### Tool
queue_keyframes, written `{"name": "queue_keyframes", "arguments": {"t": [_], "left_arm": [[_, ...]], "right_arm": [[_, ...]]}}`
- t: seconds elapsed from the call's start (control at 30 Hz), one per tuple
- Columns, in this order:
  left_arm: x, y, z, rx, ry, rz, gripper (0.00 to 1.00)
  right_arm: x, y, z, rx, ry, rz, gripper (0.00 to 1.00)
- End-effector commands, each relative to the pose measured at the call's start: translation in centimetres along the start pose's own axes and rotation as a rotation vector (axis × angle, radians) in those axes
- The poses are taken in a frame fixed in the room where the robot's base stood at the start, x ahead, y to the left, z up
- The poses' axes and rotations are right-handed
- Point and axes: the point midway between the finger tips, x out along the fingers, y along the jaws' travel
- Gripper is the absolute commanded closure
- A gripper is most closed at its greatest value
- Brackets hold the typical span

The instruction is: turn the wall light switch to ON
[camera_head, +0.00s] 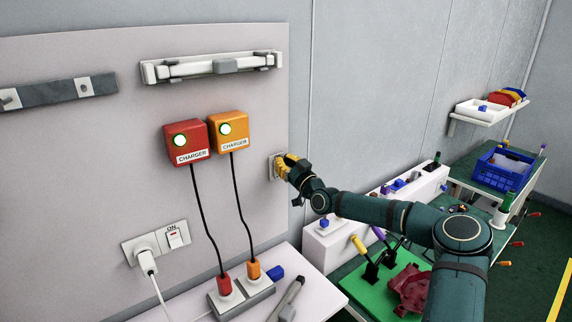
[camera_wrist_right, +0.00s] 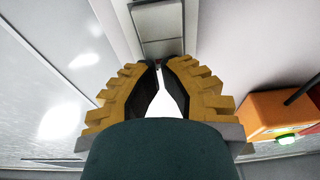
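A white wall plate (camera_head: 272,166) is on the panel's right part, partly hidden behind my right gripper. In the wrist view a pale rocker switch (camera_wrist_right: 158,22) in a light frame lies just beyond the fingertips. My right gripper (camera_head: 285,166), with yellow fingers, is at this plate. In the wrist view its fingertips (camera_wrist_right: 157,66) come together at the rocker's near edge, with nothing seen between them; contact cannot be told. A second switch (camera_head: 174,238) marked ON sits at lower left, beside a socket with a white plug (camera_head: 146,261). My left gripper is not in view.
A red charger (camera_head: 187,143) and an orange charger (camera_head: 229,135), both with green lights, hang left of my gripper, cables running to a power strip (camera_head: 242,297). A tube lamp fixture (camera_head: 211,67) is above. Shelves and a blue crate (camera_head: 503,168) are right.

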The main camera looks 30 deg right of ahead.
Motion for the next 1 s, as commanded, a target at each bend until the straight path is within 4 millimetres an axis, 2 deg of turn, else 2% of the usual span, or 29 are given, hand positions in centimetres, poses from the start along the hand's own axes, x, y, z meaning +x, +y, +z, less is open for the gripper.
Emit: {"name": "queue_keyframes", "arguments": {"t": [0.23, 0.37, 0.53, 1.0], "left_arm": [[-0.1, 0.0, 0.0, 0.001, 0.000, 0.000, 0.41], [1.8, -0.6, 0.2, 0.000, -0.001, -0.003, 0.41], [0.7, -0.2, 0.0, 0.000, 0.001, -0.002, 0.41], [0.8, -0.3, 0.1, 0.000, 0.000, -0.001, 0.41]], "right_arm": [[0.8, 0.0, -0.7, -0.007, -0.174, 0.003, 1.00], [1.1, 0.1, -0.3, -0.003, -0.204, 0.004, 1.00], [1.5, 0.1, -0.7, 0.001, -0.291, 0.005, 1.00], [1.5, 0.0, -0.4, 0.004, -0.303, 0.004, 1.00]]}}
